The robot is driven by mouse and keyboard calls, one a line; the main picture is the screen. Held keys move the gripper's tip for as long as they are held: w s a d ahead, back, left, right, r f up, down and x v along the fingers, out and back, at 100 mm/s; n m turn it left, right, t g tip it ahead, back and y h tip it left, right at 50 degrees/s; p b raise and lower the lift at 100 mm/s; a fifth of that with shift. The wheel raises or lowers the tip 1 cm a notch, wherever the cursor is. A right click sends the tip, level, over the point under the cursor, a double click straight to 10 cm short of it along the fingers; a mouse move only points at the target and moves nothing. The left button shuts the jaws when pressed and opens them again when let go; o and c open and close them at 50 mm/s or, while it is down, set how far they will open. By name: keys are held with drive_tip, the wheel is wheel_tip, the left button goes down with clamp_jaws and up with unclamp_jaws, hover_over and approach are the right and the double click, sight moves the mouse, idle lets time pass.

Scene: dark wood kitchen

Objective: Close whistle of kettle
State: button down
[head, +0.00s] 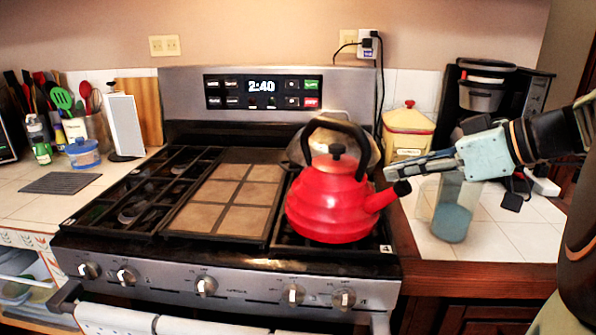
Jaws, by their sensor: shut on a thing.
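A red kettle (330,198) with a black arched handle and a black lid knob stands upright on the right front burner of the stove. Its spout points right and ends in a small black whistle (402,188). My gripper (392,173) reaches in from the right, with its fingertips at the spout's end. It is shut on the whistle, which sits right by the lower fingertip. The fingers partly overlap this spot, so whether the whistle is fully down on the spout is too small to tell.
A silver kettle (362,141) stands behind the red one. A yellow canister (409,130), a clear container with blue contents (453,212) and a coffee maker (483,90) stand on the right counter. The griddle (225,198) left of the kettle is bare.

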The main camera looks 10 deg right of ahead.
idle(0.4)
drive_tip(key=c, duration=2)
unclamp_jaws()
drive_tip(key=v, duration=1.2)
